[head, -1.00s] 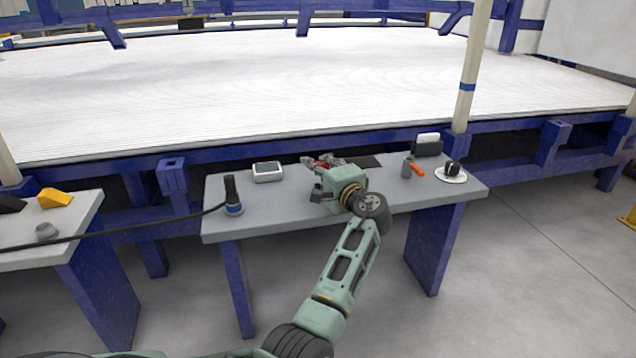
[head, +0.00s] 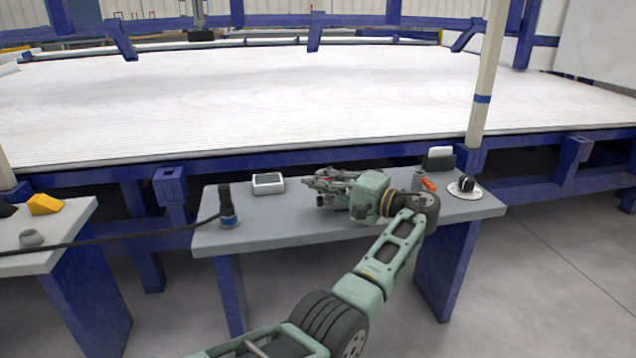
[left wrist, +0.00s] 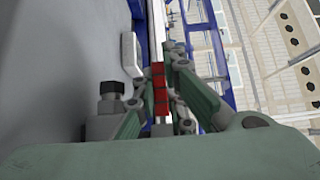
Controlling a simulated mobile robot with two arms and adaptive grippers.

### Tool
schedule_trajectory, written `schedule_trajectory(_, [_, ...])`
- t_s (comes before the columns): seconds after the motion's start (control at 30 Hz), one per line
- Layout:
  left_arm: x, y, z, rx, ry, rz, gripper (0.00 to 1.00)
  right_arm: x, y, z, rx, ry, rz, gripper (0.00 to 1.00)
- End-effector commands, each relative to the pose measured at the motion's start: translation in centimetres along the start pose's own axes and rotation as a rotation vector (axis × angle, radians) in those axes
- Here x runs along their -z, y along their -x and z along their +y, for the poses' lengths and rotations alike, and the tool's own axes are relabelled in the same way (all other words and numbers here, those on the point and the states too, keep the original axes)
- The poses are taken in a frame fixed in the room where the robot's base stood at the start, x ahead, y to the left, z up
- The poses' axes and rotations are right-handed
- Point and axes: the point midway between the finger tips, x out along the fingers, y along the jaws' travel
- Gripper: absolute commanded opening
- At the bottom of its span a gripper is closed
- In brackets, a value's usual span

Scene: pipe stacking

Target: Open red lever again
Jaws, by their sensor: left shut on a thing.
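My left gripper (head: 322,186) is over the middle of the grey table (head: 290,228) in the head view, pointing left. The left wrist view shows its two green-and-grey fingers (left wrist: 160,98) shut on the red lever (left wrist: 159,76). The lever is a narrow red bar with darker bands, running lengthwise between the fingers. In the head view the gripper and wrist hide the lever. What the lever is fixed to cannot be made out clearly. A grey fitting with a black knob (left wrist: 111,90) is left of the fingers in the wrist view. My right gripper is out of view.
A white-framed device (head: 268,183) and a black, blue-based tool (head: 228,207) with a cable stand left of the gripper. An orange-handled item (head: 428,184) and a round white plate (head: 464,190) are at the right end. A blue-framed white platform (head: 300,95) lies behind.

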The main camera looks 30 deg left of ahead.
Motion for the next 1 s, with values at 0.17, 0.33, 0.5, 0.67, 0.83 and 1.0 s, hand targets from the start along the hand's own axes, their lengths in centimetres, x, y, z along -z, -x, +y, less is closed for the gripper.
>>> schedule_trajectory(0.17, [0.0, 0.1, 0.0, 0.0, -0.002, -0.003, 0.0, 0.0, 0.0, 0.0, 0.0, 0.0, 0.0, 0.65])
schedule_trajectory(0.33, [-0.1, 0.1, 0.0, 0.0, -0.002, -0.003, 0.0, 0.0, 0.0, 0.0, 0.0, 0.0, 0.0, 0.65])
schedule_trajectory(0.5, [-0.1, 0.1, 0.0, 0.0, -0.002, -0.004, 0.18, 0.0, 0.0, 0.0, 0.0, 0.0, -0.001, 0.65])
schedule_trajectory(0.67, [-0.1, 0.1, 0.0, 0.0, -0.001, -0.004, 0.18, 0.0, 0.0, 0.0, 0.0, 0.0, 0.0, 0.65])
schedule_trajectory(0.83, [0.0, 0.4, 0.0, 0.0, -0.001, -0.003, 0.18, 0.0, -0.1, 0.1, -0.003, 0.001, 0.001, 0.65])
schedule_trajectory(1.0, [0.0, 2.7, 0.0, 0.0, -0.001, 0.0, 0.18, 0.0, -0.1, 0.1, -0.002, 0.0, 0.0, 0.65])
